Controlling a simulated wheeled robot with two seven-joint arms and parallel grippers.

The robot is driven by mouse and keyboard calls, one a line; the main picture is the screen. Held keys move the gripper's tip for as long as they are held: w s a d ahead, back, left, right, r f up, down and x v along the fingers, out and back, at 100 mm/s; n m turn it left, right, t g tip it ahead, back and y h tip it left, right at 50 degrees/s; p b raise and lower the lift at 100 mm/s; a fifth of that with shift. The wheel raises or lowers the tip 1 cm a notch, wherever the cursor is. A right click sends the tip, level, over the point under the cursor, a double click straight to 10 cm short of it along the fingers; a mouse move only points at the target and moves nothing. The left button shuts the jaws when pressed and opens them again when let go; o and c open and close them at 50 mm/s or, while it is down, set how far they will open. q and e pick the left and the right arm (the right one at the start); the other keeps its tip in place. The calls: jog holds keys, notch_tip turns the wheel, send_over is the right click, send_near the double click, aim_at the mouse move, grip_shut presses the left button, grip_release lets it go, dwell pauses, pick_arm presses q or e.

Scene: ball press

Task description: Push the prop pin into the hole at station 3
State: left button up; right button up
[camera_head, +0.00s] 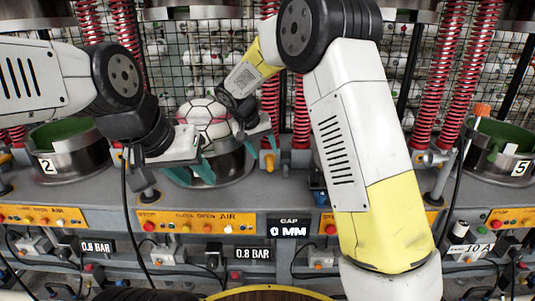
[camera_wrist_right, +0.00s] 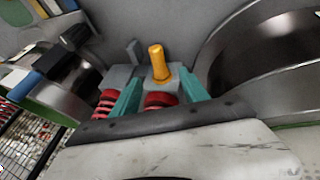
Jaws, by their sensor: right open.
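The prop pin, orange-yellow (camera_head: 268,161), stands in a grey block on the bench right of the middle bowl (camera_head: 222,176). In the right wrist view the pin (camera_wrist_right: 157,63) shows beyond the gap between my teal fingers, with its lower end at the grey block. My right gripper (camera_wrist_right: 161,91) is open and empty; in the head view it (camera_head: 262,137) is just above the pin. The hole is not clearly visible. My left gripper (camera_head: 190,174) appears open, with its teal fingers apart in front of the bowl. A white and dark patterned ball (camera_head: 203,120) sits in the bowl.
Bowls marked 2 (camera_head: 65,150) and 5 (camera_head: 500,150) stand at the sides. Red springs (camera_head: 301,115) rise behind the bench. Orange control panels (camera_head: 195,221) line its front. My right forearm hides the bench right of the pin.

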jog(key=v, duration=0.2)
jog(key=shift+s+a+r, duration=0.1)
jog(key=shift+s+r, duration=0.05)
jog(key=shift+r, duration=0.15)
jog(key=s+d+r+y, duration=0.2)
jog(key=s+d+r, duration=0.3)
jog(key=s+d, duration=0.45)
jog(key=s+d+r+y, duration=0.3)
jog(key=s+d+r, duration=0.25)
jog(key=s, duration=0.65)
jog(key=s+d+f+t, duration=0.1)
jog(key=s+d, duration=0.1)
jog(key=s, duration=0.8)
jog(key=shift+f+t+y, duration=0.25)
jog(key=shift+t+y, duration=0.05)
jog(key=shift+t, duration=0.1)
